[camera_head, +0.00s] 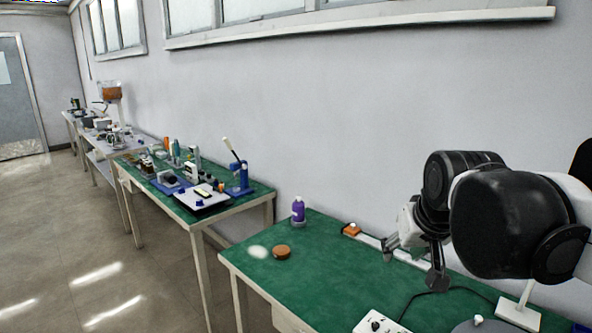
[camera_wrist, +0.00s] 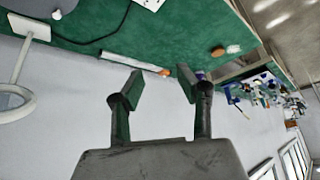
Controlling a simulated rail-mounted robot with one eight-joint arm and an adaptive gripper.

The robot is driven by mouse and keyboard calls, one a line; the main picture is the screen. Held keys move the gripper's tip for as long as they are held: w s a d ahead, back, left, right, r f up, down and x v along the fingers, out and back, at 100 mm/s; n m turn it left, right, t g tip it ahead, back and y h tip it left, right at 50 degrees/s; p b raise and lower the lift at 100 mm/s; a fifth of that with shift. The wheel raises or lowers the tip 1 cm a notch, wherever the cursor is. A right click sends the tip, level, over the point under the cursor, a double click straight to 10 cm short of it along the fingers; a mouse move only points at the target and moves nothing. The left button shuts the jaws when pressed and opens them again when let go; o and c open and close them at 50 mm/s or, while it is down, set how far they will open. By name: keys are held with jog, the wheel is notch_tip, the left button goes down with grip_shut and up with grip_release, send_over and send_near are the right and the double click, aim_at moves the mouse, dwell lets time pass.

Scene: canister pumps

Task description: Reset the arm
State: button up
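My gripper (camera_head: 411,262) hangs over the green table at the right of the head view, beside the wall. In the wrist view its two fingers (camera_wrist: 158,88) stand apart with nothing between them, so it is open and empty. My black and white arm covers the right part of the head view and hides some of the table behind it.
A second cluttered table (camera_head: 228,204) stands farther left. Floor is clear at left.

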jog(key=s+f, duration=0.8)
jog(key=s, duration=0.5)
jog(key=shift+s+f+t, duration=0.15)
jog(key=shift+f+t, duration=0.15)
dwell(1.2)
